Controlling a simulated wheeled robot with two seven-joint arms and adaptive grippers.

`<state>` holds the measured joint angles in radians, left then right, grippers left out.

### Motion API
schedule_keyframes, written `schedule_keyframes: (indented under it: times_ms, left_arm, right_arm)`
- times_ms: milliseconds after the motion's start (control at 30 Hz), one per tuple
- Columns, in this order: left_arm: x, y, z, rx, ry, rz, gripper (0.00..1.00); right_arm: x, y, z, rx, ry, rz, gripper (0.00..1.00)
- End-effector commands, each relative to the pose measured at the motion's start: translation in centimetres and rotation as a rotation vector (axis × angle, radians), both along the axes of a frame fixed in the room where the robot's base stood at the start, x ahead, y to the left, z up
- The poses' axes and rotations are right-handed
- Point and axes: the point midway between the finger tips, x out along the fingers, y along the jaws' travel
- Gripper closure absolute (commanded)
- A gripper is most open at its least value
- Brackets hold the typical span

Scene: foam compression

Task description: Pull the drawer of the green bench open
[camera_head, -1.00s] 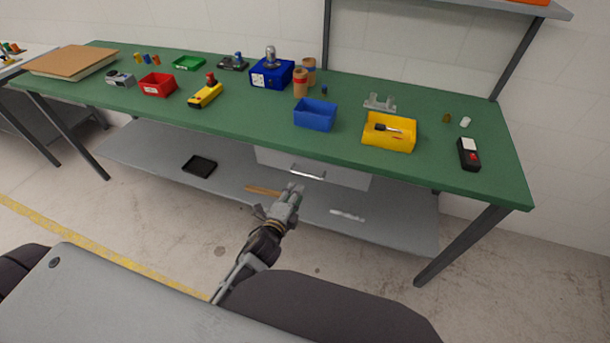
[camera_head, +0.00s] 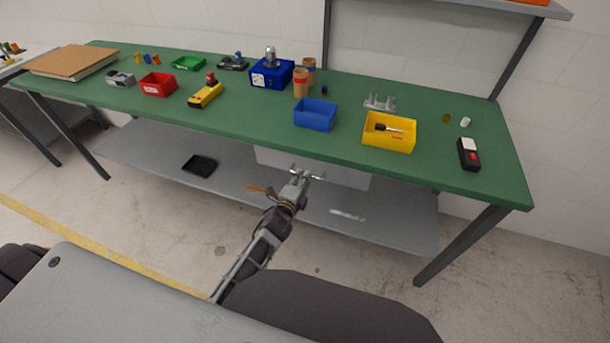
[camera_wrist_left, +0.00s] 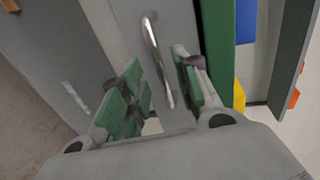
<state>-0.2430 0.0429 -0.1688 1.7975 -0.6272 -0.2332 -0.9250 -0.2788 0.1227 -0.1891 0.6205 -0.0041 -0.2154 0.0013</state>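The green bench (camera_head: 240,115) has a pale grey drawer (camera_head: 345,176) under its top, and its front looks closed. A silver bar handle on the drawer is mostly behind my gripper in the head view; it shows clearly in the left wrist view, where the handle (camera_wrist_left: 156,58) runs down between the fingers. My left gripper (camera_head: 307,174) is at the handle. In the wrist view the left gripper (camera_wrist_left: 160,92) is open, with its green-padded fingers apart on either side of the handle's lower end. Contact cannot be told. My right gripper is not in view.
A grey lower shelf (camera_head: 150,150) holds a black tray (camera_head: 199,165) and a wooden-coloured strip partly behind my gripper. On the bench top stand a blue bin (camera_head: 315,114), a yellow bin (camera_head: 389,132) and a red bin (camera_head: 158,84). Floor in front of the bench is clear.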

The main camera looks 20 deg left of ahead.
Motion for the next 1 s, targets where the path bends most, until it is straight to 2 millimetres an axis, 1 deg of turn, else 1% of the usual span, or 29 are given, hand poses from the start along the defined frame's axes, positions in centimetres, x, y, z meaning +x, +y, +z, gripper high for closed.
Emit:
schedule_keyframes:
  times_ms: [200, 400, 667, 867, 1000]
  left_arm:
    - [1.8, 0.0, -0.3, -0.001, -0.001, 0.0, 0.68]
    - [2.9, -0.1, -0.6, -0.001, 0.0, 0.0, 0.68]
    - [3.3, -0.1, -0.7, -0.001, 0.0, 0.0, 0.68]
    - [3.3, -0.1, -0.7, -0.001, 0.0, 0.0, 0.68]
    - [3.3, -0.1, -0.7, -0.001, 0.0, 0.0, 0.85]
  right_arm:
    - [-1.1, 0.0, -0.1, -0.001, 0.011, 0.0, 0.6]
    - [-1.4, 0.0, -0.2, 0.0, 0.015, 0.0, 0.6]
    - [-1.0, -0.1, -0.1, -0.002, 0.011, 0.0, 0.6]
    - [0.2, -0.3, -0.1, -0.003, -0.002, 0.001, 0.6]
    - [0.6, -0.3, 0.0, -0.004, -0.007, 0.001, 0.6]
